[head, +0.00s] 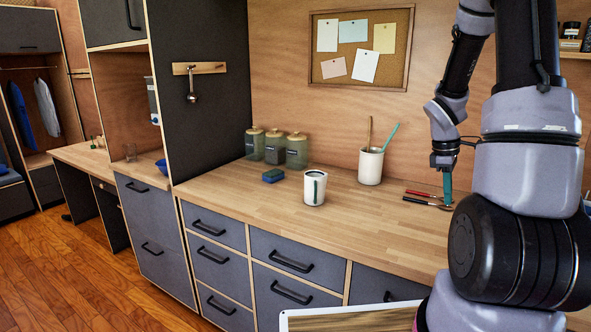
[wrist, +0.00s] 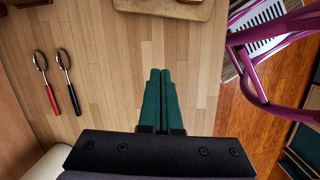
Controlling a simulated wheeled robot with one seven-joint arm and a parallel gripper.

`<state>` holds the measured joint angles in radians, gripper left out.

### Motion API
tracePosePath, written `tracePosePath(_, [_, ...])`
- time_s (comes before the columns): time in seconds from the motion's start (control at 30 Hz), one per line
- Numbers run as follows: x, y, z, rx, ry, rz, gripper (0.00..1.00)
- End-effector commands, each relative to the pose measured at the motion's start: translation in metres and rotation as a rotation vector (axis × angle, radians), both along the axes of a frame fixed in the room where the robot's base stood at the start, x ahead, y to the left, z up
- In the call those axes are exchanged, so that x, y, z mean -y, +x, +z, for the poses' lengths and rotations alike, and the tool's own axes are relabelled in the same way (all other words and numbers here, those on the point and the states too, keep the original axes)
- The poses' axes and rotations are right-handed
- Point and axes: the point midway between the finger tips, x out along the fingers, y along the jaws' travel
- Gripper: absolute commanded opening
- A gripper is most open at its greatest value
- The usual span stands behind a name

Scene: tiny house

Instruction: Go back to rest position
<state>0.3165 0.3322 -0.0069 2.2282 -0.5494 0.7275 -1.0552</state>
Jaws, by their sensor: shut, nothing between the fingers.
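My gripper (head: 447,187) hangs fingers-down above the right part of the wooden counter (head: 240,192) in the head view, with my arm filling the right side. In the wrist view my gripper's two green fingers (wrist: 160,95) are pressed together with nothing between them. Two spoons, one with a red handle (wrist: 45,84) and one with a black handle (wrist: 69,84), lie on the counter to the left of the fingers, apart from them. The spoons also show beside the gripper in the head view (head: 428,199).
A white holder with utensils (head: 371,166), a white mug (head: 315,188), a blue sponge (head: 273,176) and jars (head: 297,151) stand on the counter. In the wrist view a wooden board (wrist: 165,8) lies at the top and a purple frame (wrist: 245,75) stands beyond the counter's right edge.

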Motion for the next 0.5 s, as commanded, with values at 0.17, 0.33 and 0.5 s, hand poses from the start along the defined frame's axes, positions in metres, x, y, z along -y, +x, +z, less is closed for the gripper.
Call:
tracePosePath(0.17, [-0.044,-0.004,0.076,0.194,0.023,-0.243,0.00])
tracePosePath(0.33, [-0.090,-0.023,0.138,0.362,0.105,-0.486,0.00])
tracePosePath(0.5, [-0.135,-0.053,0.188,0.498,0.242,-0.717,0.00])
